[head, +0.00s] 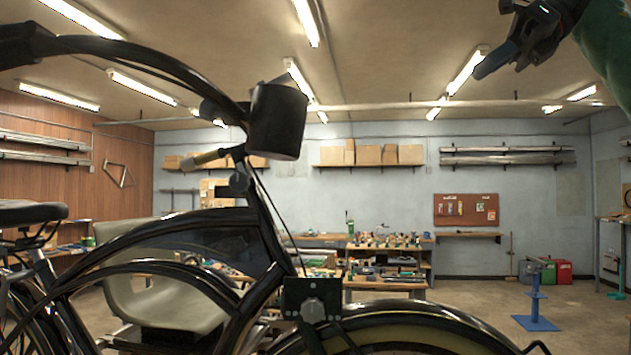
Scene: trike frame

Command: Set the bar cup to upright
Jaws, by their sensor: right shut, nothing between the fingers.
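The bar cup (278,122) is a black cup mounted near the middle of the trike's black handlebar (165,66). It looks slightly tilted, with its top leaning a little to the right. Its inside is hidden from this low angle. My right gripper (482,71) is high at the upper right, shut and empty, pointing down to the left. It is well apart from the cup, with open air between them. My left gripper is not in view.
The black trike frame (262,225) fills the left and lower middle, with a saddle (32,212), a pale seat (160,303) and a front wheel fender (420,318). Workbenches stand behind. A blue stand (535,300) is on the floor at right.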

